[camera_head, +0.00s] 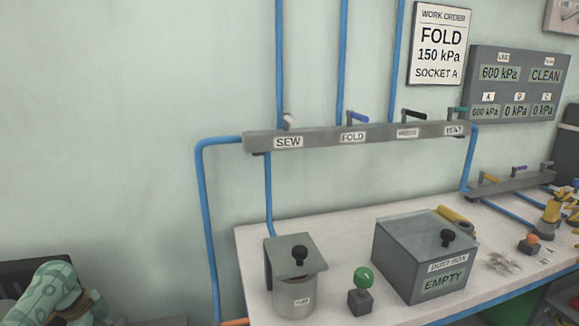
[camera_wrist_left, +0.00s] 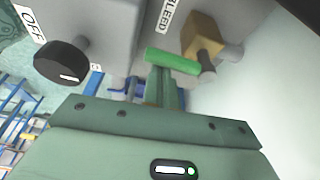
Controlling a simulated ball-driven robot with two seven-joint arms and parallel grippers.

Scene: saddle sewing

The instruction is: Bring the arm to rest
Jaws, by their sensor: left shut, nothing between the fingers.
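My left gripper (camera_wrist_left: 165,88) shows in the left wrist view, its green body across the bottom and its narrow fingers together in the middle. It is shut and empty. A bright green bar (camera_wrist_left: 172,62) shows at the fingertips; I cannot tell whether they touch it. Close by is a grey housing with a BLEED label (camera_wrist_left: 165,15), a brass-coloured fitting (camera_wrist_left: 203,36) and a black knob (camera_wrist_left: 62,63) beside an OFF label. Neither gripper shows in the head view. I cannot make out how far the left fingers are from the housing.
In the head view a white bench (camera_head: 345,316) carries a lidded grey pot (camera_head: 294,296), a green-knobbed button (camera_head: 362,278) and a dust box (camera_head: 423,258) reading EMPTY. A valve rail (camera_head: 380,131) and blue pipes run along the wall. The wall at left is bare.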

